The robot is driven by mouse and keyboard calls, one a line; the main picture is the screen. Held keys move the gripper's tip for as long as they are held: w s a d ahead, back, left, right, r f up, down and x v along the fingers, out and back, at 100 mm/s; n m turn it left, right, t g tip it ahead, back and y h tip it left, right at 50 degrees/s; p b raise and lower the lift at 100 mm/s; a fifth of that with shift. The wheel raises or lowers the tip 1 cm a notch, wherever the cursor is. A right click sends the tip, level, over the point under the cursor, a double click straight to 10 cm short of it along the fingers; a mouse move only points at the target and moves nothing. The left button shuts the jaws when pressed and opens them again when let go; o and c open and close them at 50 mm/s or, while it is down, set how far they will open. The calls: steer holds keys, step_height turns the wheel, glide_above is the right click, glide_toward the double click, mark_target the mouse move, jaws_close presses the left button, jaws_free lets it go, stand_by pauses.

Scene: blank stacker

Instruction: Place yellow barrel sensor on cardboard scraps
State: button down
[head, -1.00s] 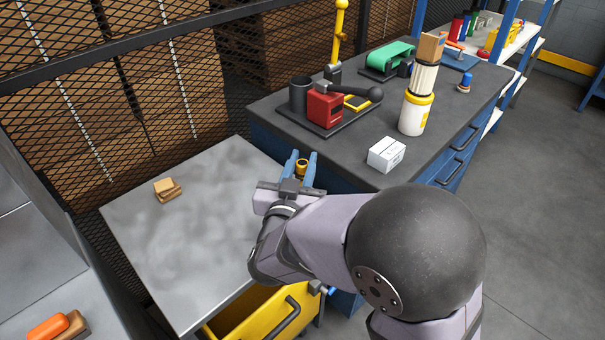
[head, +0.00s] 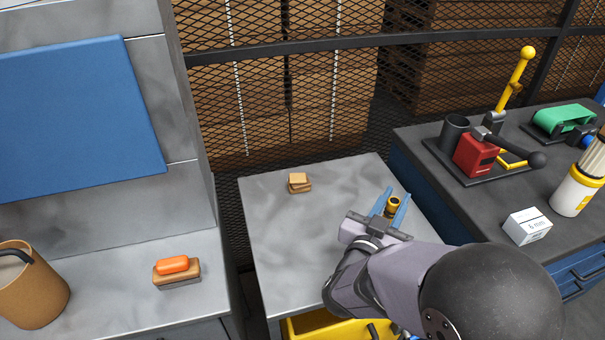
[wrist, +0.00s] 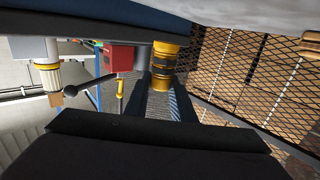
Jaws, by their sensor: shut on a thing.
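The yellow barrel sensor (head: 393,206), with a dark band, is held between the blue fingers of my gripper (head: 391,206). In the wrist view the sensor (wrist: 164,65) shows large and clear between the fingers. My gripper is shut on it over the right part of the grey metal table. The cardboard scraps (head: 299,182) lie in a small tan stack near the back of the same table, to the left of my gripper and apart from it. At the wrist view's upper right edge, a tan piece is too cropped to identify.
A dark bench at right carries a red device (head: 474,155) with a black lever and a white box (head: 527,227). A wire mesh fence (head: 290,90) stands behind the table. A brush with an orange handle (head: 173,265) lies at left. The table between gripper and scraps is clear.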

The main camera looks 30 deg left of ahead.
steer(key=w+a+r+n+y+p, duration=0.1)
steer(key=a+y, duration=0.1)
steer(key=a, duration=0.7)
steer(key=w+a+r+n+y, duration=0.1)
steer(key=a, duration=0.8)
step_height(320, 180, up, 6)
steer(key=n+y, duration=0.2)
steer(key=y, duration=0.1)
glide_above(299, 177)
steer(key=shift+g, duration=0.3)
steer(key=shift+f, duration=2.9)
steer(key=shift+f, duration=1.85)
steer(key=shift+f, duration=0.15)
steer(key=c, duration=1.5)
jaws_free()
